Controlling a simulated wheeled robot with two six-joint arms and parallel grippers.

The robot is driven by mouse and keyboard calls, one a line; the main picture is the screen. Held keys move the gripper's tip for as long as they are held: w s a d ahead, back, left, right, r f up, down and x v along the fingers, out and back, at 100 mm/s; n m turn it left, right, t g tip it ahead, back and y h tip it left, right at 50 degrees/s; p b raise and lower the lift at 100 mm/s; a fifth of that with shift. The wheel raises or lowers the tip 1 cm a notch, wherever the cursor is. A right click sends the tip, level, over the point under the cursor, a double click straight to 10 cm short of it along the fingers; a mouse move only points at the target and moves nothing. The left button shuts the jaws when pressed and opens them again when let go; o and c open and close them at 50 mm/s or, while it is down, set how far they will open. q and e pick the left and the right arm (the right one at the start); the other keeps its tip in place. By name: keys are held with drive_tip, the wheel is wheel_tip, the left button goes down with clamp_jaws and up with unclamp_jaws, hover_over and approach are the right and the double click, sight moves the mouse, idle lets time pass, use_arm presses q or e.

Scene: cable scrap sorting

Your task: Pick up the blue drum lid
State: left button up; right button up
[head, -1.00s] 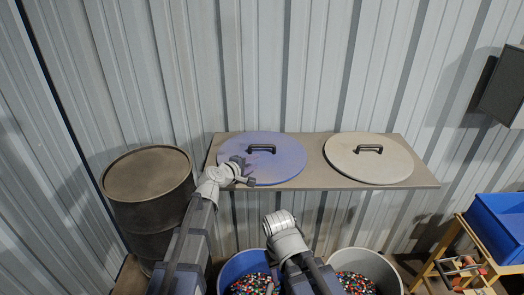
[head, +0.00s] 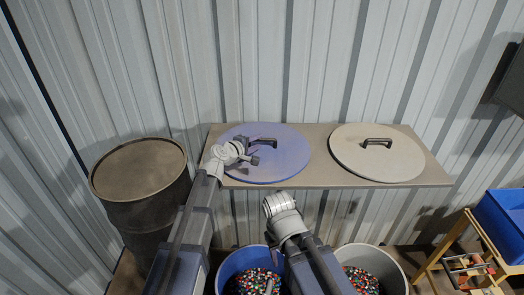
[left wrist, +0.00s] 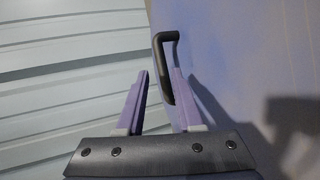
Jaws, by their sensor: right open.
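The blue drum lid (head: 290,160) lies flat on the left part of a wall shelf, its black handle (head: 264,141) on top. My left gripper (head: 251,150) is over the lid, at the left end of the handle. In the left wrist view the handle (left wrist: 165,62) shows close to the right finger of my left gripper (left wrist: 158,78). The two fingers are apart and the jaws are not closed on it. My right gripper (head: 278,205) is in front of the shelf, below the lid; its fingers are hard to make out.
A grey lid (head: 345,155) with a black handle lies on the right of the shelf (head: 432,176). A blue drum (head: 228,268) and a grey drum (head: 398,268), both holding coloured scraps, stand below. A rusty drum (head: 140,168) stands left. A blue bin (head: 503,216) sits on a cart at right.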

sight(261, 140)
use_arm(q)
drive_tip(key=shift+a+b+x, duration=0.2)
drive_tip(key=shift+b+x, duration=0.35)
drive_tip(key=shift+x, duration=0.9)
drive_tip(key=shift+a+b+x, duration=0.15)
drive_tip(key=shift+b+x, duration=0.35)
drive_tip(key=shift+x, duration=0.95)
drive_tip(key=shift+f, duration=0.15)
clamp_jaws()
drive_tip(key=shift+w, duration=0.1)
